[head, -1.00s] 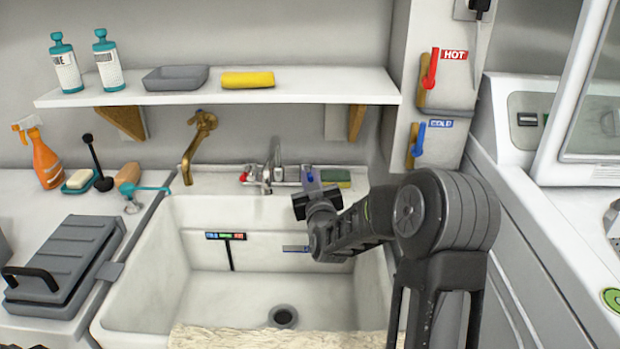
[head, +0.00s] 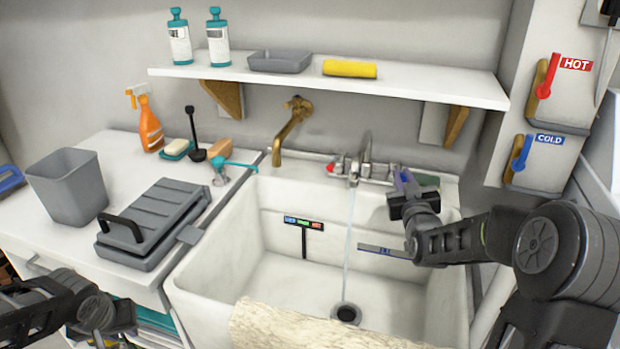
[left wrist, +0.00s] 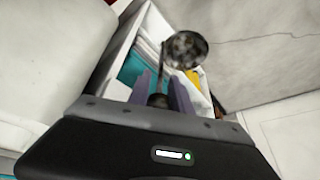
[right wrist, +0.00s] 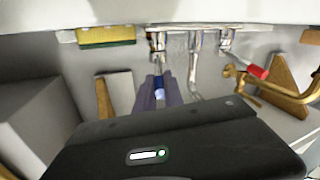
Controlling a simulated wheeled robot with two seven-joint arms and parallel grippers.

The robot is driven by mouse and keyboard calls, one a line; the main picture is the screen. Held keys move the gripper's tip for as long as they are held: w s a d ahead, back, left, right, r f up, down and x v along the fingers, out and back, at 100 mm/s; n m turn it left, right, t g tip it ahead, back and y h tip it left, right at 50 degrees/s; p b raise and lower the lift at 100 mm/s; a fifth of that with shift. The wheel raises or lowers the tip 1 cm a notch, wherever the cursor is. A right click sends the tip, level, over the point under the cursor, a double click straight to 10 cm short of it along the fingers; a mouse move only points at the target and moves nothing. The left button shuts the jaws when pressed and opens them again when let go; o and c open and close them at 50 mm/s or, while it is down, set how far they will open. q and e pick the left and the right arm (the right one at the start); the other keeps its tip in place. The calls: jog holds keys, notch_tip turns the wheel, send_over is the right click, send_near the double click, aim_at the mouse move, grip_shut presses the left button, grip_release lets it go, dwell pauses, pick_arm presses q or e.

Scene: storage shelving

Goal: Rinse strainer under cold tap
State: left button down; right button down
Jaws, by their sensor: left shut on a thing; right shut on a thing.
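My left gripper (left wrist: 162,95) is shut on the handle of the strainer (left wrist: 185,50), whose round dark mesh head shows beyond the fingers. In the head view only my left arm and wrist show at the bottom left, and the strainer is out of sight. My right gripper (head: 402,182) is at the right of the sink tap (head: 362,160), shut on the blue cold tap handle (right wrist: 158,88). A thin stream of water (head: 348,240) runs from the spout into the white sink (head: 230,275), down to the drain (head: 346,313).
A brass wall spout (head: 290,130) hangs left of the tap. A grey bin (head: 68,185) and a grey lidded case (head: 155,225) stand on the left counter. A shelf (head: 420,88) runs above the sink. A pale cloth (head: 290,328) covers the front rim.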

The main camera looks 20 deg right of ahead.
jog(key=c, duration=1.5)
grip_release()
jog(key=shift+o, duration=0.2)
jog(key=v, duration=1.2)
jog(key=shift+r, duration=0.1)
jog(key=shift+r+p, duration=0.1)
jog(key=shift+p, duration=0.2)
